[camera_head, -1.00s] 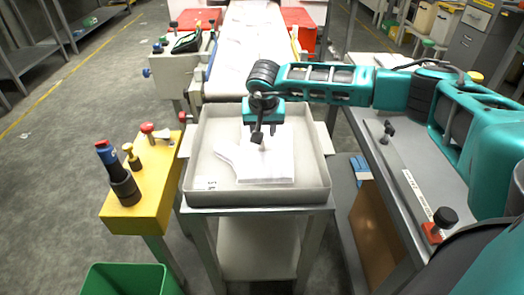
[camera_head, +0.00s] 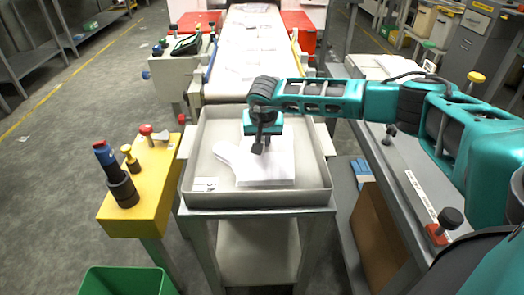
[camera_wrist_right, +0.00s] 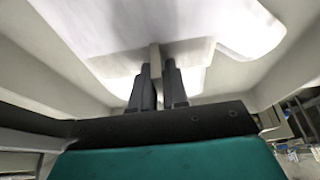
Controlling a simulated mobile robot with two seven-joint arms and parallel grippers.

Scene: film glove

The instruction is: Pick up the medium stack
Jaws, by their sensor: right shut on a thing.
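A white glove-shaped stack of film (camera_head: 272,172) lies in a grey shallow tray (camera_head: 325,170) on a small stand, seen in the head view. My right gripper (camera_head: 258,147) points down over the upper middle of the stack. In the right wrist view the white stack (camera_wrist_right: 150,22) fills the top of the picture, and my right gripper (camera_wrist_right: 158,70) has its two dark fingers close together on a thin pale strip of it. The gripper covers part of the stack. I cannot tell whether the stack is clear of the tray floor. My left gripper is not in view.
The tray walls stand around the stack. A conveyor (camera_head: 247,60) with white films lies behind the tray. A yellow control stand (camera_head: 150,190) is at left, a green bin (camera_head: 125,282) at lower left, and a grey bench (camera_head: 405,180) at right.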

